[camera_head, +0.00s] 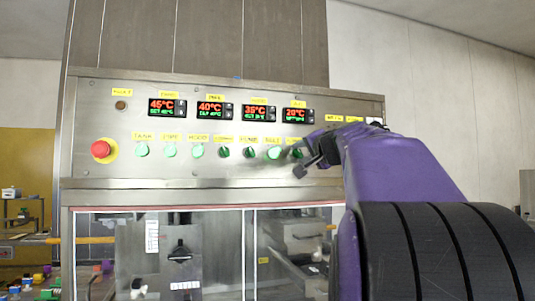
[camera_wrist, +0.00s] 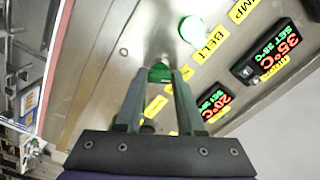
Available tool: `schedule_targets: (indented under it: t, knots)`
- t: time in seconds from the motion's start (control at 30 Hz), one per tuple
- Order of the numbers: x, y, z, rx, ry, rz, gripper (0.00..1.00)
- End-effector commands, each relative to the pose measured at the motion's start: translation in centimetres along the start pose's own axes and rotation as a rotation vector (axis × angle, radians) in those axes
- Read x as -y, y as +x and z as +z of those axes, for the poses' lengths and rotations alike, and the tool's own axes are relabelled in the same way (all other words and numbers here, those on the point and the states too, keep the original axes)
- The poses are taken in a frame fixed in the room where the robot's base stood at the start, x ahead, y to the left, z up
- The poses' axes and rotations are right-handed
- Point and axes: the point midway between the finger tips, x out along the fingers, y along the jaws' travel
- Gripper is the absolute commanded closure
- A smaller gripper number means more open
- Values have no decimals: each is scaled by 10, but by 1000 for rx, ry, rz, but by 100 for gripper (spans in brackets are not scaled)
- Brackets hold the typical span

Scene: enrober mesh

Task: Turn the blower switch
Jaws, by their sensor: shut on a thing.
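A green switch knob (camera_wrist: 160,73) on the steel control panel sits between the fingertips of my gripper (camera_wrist: 159,75) in the wrist view. My gripper is shut on this knob. In the head view my gripper (camera_head: 310,160) reaches the right end of the lower switch row, and its fingers partly cover the same dark green knob (camera_head: 297,152). The knob is just right of the bright switch labelled BELT (camera_head: 274,153). The yellow label by the gripped knob is partly hidden by a finger, so I cannot read its name or the knob's exact angle.
Several other green switches line the row, among them a dark knob (camera_head: 250,153). A red stop button (camera_head: 101,149) is at far left. Temperature displays (camera_head: 209,109) sit above. Below the panel is a clear-windowed cabinet (camera_head: 200,207). Open space lies before the panel's left half.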

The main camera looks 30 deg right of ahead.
Motion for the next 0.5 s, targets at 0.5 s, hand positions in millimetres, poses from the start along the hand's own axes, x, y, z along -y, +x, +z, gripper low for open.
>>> schedule_targets:
  t: [0.5]
  knots:
    - [1, 0, 0, 1, 146, -1, 100]
